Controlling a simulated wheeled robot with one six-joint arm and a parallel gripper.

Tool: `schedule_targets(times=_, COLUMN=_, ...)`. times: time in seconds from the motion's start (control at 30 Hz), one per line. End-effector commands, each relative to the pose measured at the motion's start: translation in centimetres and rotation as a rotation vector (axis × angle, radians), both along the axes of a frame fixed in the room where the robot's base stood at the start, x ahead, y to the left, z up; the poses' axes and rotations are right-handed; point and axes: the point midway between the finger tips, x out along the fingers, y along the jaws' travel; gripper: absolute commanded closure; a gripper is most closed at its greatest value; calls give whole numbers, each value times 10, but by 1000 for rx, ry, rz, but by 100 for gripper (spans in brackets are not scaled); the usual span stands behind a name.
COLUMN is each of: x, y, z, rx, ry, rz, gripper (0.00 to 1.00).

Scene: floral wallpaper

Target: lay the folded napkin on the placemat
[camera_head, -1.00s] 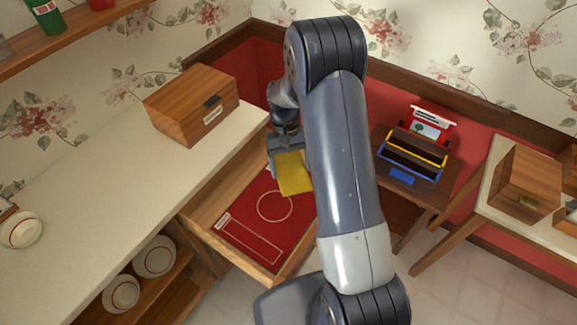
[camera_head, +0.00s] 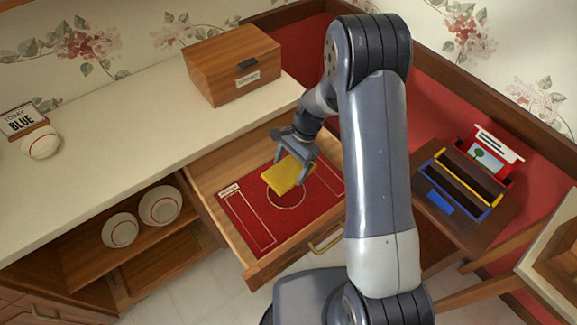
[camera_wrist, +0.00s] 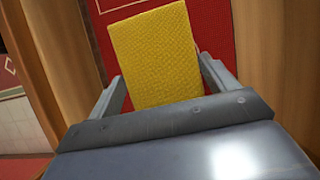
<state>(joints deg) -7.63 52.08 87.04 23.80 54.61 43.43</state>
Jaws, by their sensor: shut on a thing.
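The yellow folded napkin (camera_head: 286,177) is held by my gripper (camera_head: 290,168). In the wrist view the napkin (camera_wrist: 155,58) lies between the two fingers and reaches beyond them. The red placemat (camera_head: 312,202) lies in an open wooden drawer. It has a white circle, outlined rectangles and a small label at its left corner. The napkin is over the upper part of the circle and hides some of it. I cannot tell whether it touches the mat. In the wrist view, red placemat (camera_wrist: 212,28) shows beside the napkin.
The drawer's front wall (camera_head: 290,255) and side walls surround the mat. A wooden box (camera_head: 232,65) stands on the counter (camera_head: 130,125) behind left. A small table with a colourful organizer (camera_head: 460,180) stands to the right.

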Motion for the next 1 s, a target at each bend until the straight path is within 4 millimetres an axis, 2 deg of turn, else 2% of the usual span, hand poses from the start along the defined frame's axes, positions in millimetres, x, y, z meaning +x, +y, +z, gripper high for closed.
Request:
schedule_targets(times=0.1, x=0, y=7, z=-2, rx=2, ry=8, rz=-58, gripper=46)
schedule_targets(times=0.37, x=0, y=7, z=-14, rx=2, ry=10, rz=-66, gripper=46)
schedule_targets(times=0.8, x=0, y=7, z=-56, rx=2, ry=9, rz=-65, gripper=46)
schedule_targets(times=1.0, x=0, y=7, z=-68, rx=2, ry=9, rz=-65, gripper=46)
